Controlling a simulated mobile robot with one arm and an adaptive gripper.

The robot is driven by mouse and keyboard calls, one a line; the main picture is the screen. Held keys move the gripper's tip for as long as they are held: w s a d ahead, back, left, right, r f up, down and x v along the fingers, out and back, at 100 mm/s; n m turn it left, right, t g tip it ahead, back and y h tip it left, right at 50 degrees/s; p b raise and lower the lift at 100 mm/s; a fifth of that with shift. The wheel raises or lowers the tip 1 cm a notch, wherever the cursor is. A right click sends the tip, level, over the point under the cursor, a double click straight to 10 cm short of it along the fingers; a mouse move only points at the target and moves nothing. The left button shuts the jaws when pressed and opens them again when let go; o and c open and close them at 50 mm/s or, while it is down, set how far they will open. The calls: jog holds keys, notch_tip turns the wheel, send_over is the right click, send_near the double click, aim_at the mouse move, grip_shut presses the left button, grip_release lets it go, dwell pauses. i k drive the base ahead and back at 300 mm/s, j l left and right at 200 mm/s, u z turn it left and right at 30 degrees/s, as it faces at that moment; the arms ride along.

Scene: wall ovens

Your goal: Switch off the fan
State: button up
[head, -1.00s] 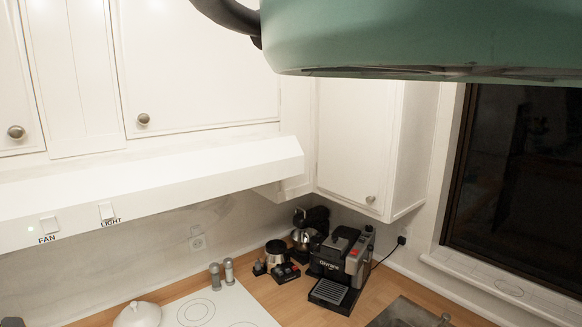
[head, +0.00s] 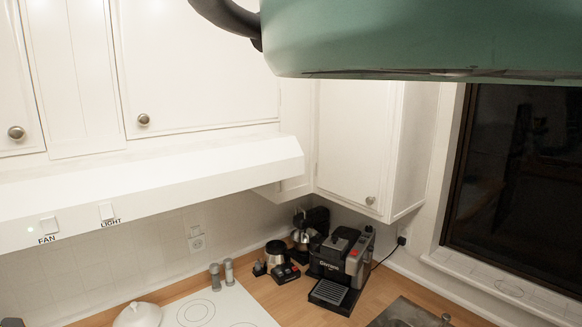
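The fan switch (head: 48,226) is a small white rocker on the sloped front of the white range hood (head: 150,190), at the left of the head view. The word FAN is printed below it. A faint green light shows just left of the switch. The light switch (head: 107,211), labelled LIGHT, sits to its right. I cannot tell which way the fan rocker is tipped. No part of my gripper can be made out in this view.
A large teal rounded body (head: 420,40) with a dark curved handle fills the upper right, close to the camera. White cabinets (head: 200,70) rise above the hood. Below are a white cooktop (head: 205,305), two shakers (head: 222,272) and a coffee machine (head: 342,268).

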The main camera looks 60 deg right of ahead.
aim_at(49, 224)
jog(key=i+j, duration=0.15)
jog(key=j, duration=0.3)
jog(key=i+j, duration=0.1)
jog(key=j, duration=0.3)
jog(key=i+j+z, duration=0.1)
jog(key=j, duration=0.35)
